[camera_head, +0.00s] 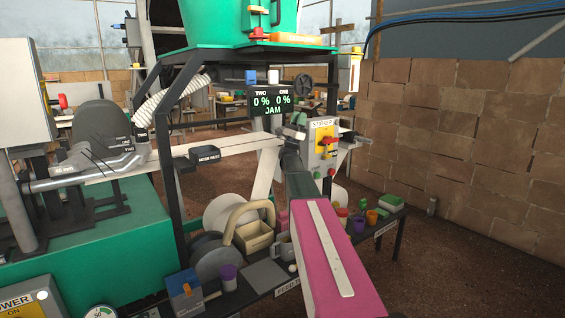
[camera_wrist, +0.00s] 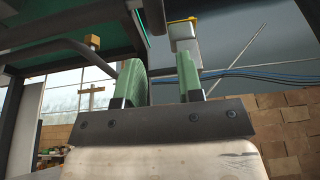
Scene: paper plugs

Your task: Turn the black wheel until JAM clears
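The black wheel (camera_head: 304,86) shows in the head view, small and spoked, just right of the dark display (camera_head: 272,101). The display reads TWO 0 %, ONE 0 % and JAM. My gripper (camera_wrist: 160,72) shows in the wrist view with two green fingers apart and nothing between them. In the head view my pink arm link reaches forward below the display and wheel. The fingertips cannot be made out there. The wheel cannot be made out in the wrist view.
A control box (camera_head: 323,143) with a red and yellow switch stands right of my arm's far end. A dark frame (camera_head: 172,160) holds a green hopper (camera_head: 215,25) overhead. Below is a cluttered bench with a blue box (camera_head: 184,294). A brick wall (camera_head: 470,150) is at right.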

